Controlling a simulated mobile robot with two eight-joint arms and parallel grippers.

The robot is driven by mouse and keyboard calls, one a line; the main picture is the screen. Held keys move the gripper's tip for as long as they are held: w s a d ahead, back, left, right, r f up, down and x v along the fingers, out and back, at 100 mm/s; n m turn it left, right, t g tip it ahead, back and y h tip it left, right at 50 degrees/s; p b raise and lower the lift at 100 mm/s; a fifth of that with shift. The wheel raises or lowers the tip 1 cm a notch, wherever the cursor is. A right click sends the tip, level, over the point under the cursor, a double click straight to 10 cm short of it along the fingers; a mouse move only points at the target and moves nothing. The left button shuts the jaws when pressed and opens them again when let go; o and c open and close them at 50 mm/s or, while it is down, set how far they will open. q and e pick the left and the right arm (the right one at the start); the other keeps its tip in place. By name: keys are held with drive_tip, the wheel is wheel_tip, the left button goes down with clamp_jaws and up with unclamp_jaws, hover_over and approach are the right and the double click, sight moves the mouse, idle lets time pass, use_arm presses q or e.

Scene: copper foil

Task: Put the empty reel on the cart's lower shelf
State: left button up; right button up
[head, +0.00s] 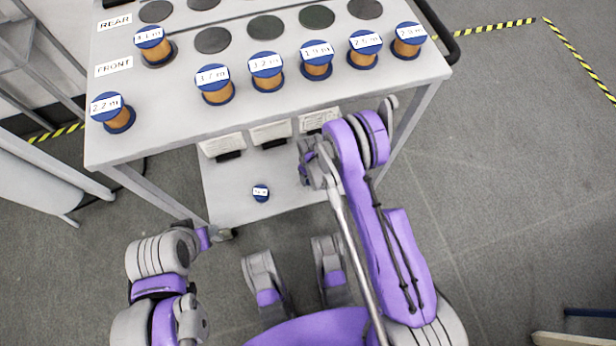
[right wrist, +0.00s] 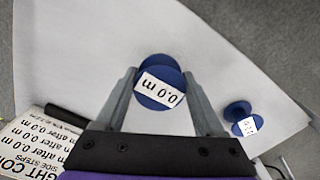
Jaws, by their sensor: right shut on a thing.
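My right gripper (head: 308,168) is low beside the cart's lower shelf (head: 230,200), below the top deck. In the right wrist view its fingers (right wrist: 158,92) are shut on an empty blue reel (right wrist: 160,70) labelled 0.0 m, with the white shelf (right wrist: 225,62) behind it. I cannot tell whether this reel touches the shelf. In the head view my gripper and wrist mostly hide it. A second blue reel (head: 261,193) with a white label stands on the shelf to the left; it also shows in the right wrist view (right wrist: 240,115). My left gripper is not in view; only its folded arm shows.
The cart's top deck (head: 165,135) overhangs the shelf. It carries several copper-wound blue reels (head: 267,70), dark round spots and REAR and FRONT labels. Cart legs (head: 150,190) flank the shelf.

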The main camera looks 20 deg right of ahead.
wheel_tip(320, 180, down, 3)
drive_tip(key=shift+r+b, duration=0.2)
drive_tip(key=shift+b, duration=0.4)
drive_tip(key=shift+f, duration=0.25)
drive_tip(key=shift+f, duration=0.15)
drive_tip(key=o, duration=1.5)
drive_tip(key=shift+r+p, duration=1.8)
drive_tip(key=shift+r, duration=2.15)
